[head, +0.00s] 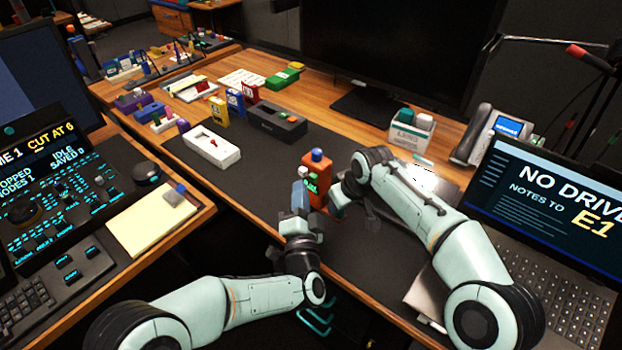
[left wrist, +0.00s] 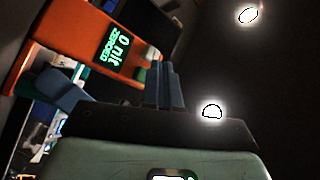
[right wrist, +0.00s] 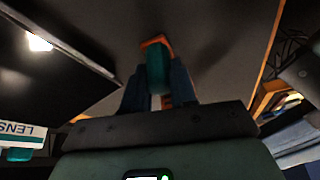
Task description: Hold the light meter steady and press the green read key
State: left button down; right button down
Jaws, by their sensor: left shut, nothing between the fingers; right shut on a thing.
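The light meter (head: 317,193) is an orange upright block with a blue cap, standing on the dark desk mat. In the left wrist view the meter (left wrist: 85,42) shows a dark screen (left wrist: 114,50) reading "0 nit" and "ZEROED" in green. A green key (left wrist: 141,75) and a pale key sit below the screen. My right gripper (head: 337,197) is shut on the meter from the right; its fingers also show in the right wrist view (right wrist: 158,88). My left gripper (head: 300,192) is shut and empty in front of the meter's face. Its fingertips (left wrist: 162,68) are close to the keys; contact cannot be told.
A white tray (head: 211,148) and a dark grey holder (head: 277,122) stand behind and left on the mat. A box marked LENS (head: 411,132), a phone (head: 487,137) and a laptop (head: 550,220) are at the right. The mat left of the meter is clear.

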dwell(0.5)
pick_arm(q)
jog(key=shift+w+d, duration=0.3)
jog(key=shift+w+d, duration=0.3)
jog(key=shift+d, duration=0.05)
dwell(0.8)
jog(key=shift+s+a, duration=0.65)
dwell(0.3)
jog(key=shift+s+a, duration=1.7)
jog(key=shift+a, duration=0.15)
jog(key=s+r, duration=0.1)
jog(key=s, duration=0.6)
jog(key=shift+s+a+r, duration=0.15)
jog(key=shift+s, duration=0.25)
